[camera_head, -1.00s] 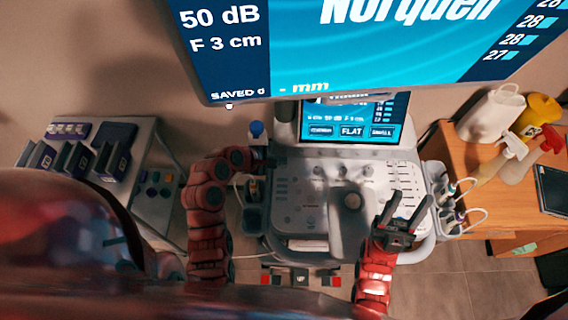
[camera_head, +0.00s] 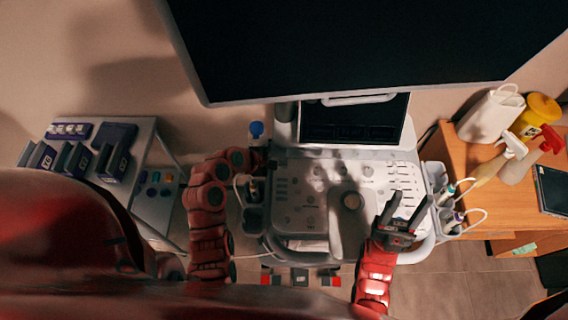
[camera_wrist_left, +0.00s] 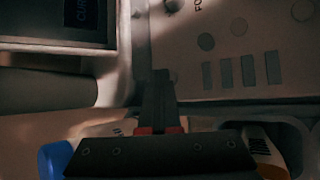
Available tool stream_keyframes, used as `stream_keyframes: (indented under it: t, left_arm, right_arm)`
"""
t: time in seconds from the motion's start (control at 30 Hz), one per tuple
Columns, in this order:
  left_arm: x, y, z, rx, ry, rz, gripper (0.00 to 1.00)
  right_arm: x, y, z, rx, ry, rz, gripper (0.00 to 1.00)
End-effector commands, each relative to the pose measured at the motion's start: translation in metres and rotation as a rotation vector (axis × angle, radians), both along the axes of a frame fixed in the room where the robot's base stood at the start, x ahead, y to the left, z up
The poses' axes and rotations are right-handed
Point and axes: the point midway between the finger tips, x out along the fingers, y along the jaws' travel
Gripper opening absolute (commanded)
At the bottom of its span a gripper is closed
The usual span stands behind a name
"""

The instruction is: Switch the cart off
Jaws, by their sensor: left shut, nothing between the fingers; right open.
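The ultrasound cart's control panel (camera_head: 300,215) stands in front of me, with several knobs and keys. Its large monitor (camera_head: 370,60) and the small touch screen (camera_head: 350,131) are both dark. My left gripper (camera_head: 268,163) is at the panel's upper left corner. In the left wrist view its fingers (camera_wrist_left: 158,85) are together and empty, at the panel's left edge, beside the keys (camera_wrist_left: 242,70). Whether they touch the panel I cannot tell. A power button is not clearly visible. My right gripper (camera_head: 408,207) is open and empty over the panel's right side.
A blue-capped item (camera_head: 256,129) is close by my left gripper. Probes with cables (camera_head: 452,205) hang at the cart's right. A metal side table (camera_head: 150,205) with dark boxes stands left. A wooden desk (camera_head: 490,200) with spray bottles stands right.

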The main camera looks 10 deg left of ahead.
Motion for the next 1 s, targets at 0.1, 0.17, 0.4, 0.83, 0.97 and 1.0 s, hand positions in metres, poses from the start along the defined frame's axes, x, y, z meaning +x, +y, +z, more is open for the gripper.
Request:
stream_keyframes:
  t: [0.1, 0.17, 0.4, 0.83, 0.97, 1.0]
  left_arm:
    - [0.0, 0.0, 0.009, 0.001, 0.001, 0.0, 0.0]
    - [0.0, 0.0, 0.012, 0.001, 0.0, 0.001, 0.0]
    - [0.0, 0.0, 0.013, 0.001, 0.001, 0.0, 0.0]
    - [0.0, 0.0, 0.035, -0.001, 0.0, -0.001, 0.0]
    - [0.0, 0.0, 0.049, -0.001, 0.0, -0.001, 0.0]
    - [0.0, 0.0, 0.052, 0.0, -0.001, 0.001, 0.0]
  right_arm:
    - [0.0, 0.0, 0.009, 0.0, 0.0, 0.0, 0.5]
    - [0.0, 0.0, 0.012, 0.0, 0.0, 0.0, 0.5]
    - [0.0, 0.0, 0.013, 0.0, 0.0, 0.0, 0.5]
    - [0.0, 0.0, 0.032, 0.0, 0.0, 0.0, 0.5]
    - [0.0, 0.0, 0.043, 0.0, 0.0, 0.0, 0.5]
    - [0.0, 0.0, 0.046, 0.0, 0.0, 0.0, 0.5]
